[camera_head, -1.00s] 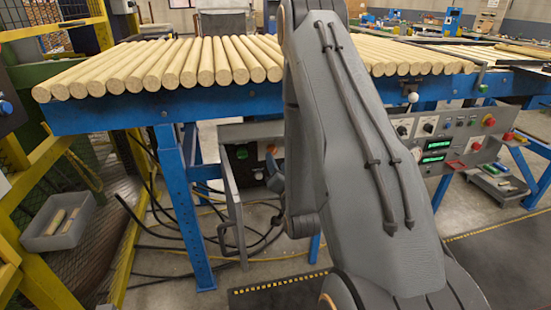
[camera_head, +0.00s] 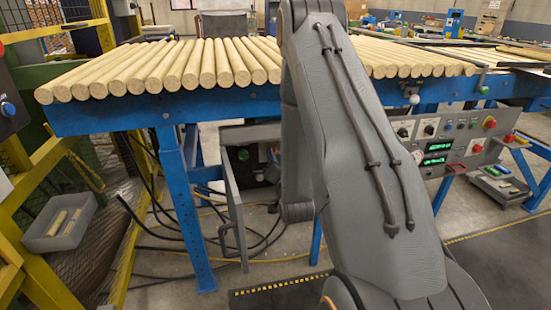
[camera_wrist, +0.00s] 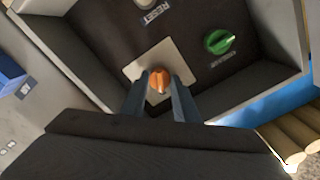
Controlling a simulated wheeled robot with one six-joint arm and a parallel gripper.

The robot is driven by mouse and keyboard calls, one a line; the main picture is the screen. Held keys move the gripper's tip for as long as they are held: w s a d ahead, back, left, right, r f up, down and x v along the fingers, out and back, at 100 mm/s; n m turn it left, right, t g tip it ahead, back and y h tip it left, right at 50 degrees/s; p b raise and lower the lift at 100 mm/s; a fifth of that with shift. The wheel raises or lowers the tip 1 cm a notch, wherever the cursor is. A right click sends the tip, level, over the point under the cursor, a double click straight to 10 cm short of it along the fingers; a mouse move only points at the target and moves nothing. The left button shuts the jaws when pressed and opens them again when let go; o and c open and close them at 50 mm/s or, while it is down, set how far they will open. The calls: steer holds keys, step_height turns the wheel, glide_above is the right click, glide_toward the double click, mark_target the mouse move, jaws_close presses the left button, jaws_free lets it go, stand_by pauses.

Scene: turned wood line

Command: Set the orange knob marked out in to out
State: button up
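The orange knob (camera_wrist: 160,81) sits on a pale square plate (camera_wrist: 143,66) in a dark recessed panel, in the wrist view. Its grip ridge points roughly up and down in that picture. My gripper (camera_wrist: 159,80) has one finger on each side of the knob, with narrow gaps that look open; contact is not clear. The knob's marks are not readable here. In the head view my arm hides the orange knob and my gripper.
A green knob (camera_wrist: 219,41) is close by, right of the orange one; it also shows in the head view (camera_head: 243,154). A RESET label (camera_wrist: 155,13) lies above. The box's raised rim (camera_wrist: 63,57) surrounds the panel. Wooden rods (camera_head: 190,66) lie on the blue frame above.

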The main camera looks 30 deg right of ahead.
steer(key=shift+n, duration=0.3)
steer(key=n+p, duration=0.1)
steer(key=n, duration=1)
steer(key=shift+n, duration=0.3)
stand_by(0.3)
steer(key=o, duration=1.1)
steer(key=shift+c, duration=0.2)
steer(key=shift+s, duration=0.1)
